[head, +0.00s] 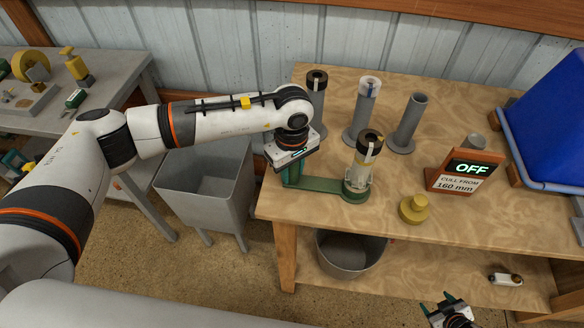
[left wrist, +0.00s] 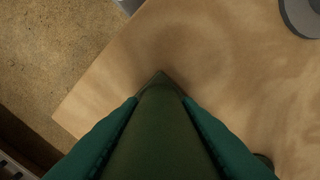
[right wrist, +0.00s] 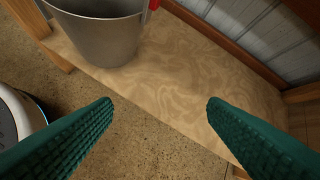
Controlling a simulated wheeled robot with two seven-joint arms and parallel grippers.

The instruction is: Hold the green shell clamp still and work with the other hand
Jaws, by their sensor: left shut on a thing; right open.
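The green shell clamp (head: 322,184) is on the front left of the wooden table, its bar running to a ring at the foot of a pale upright cylinder (head: 358,174) with a dark cap. My left gripper (head: 284,172) is shut on the clamp's left end. In the left wrist view the dark green clamp part (left wrist: 160,125) fills the space between the green fingers. My right gripper (head: 446,300) is open and empty, low in front of the table; in the right wrist view its fingers (right wrist: 160,105) are wide apart.
Grey stands (head: 407,125) line the table's back, two holding capped cylinders. A yellow weight (head: 414,208), a sign reading "OFF" and "CULL FROM 160 mm" (head: 464,172) and a blue bin (head: 550,130) are to the right. A grey bucket (head: 350,255) is on the lower shelf.

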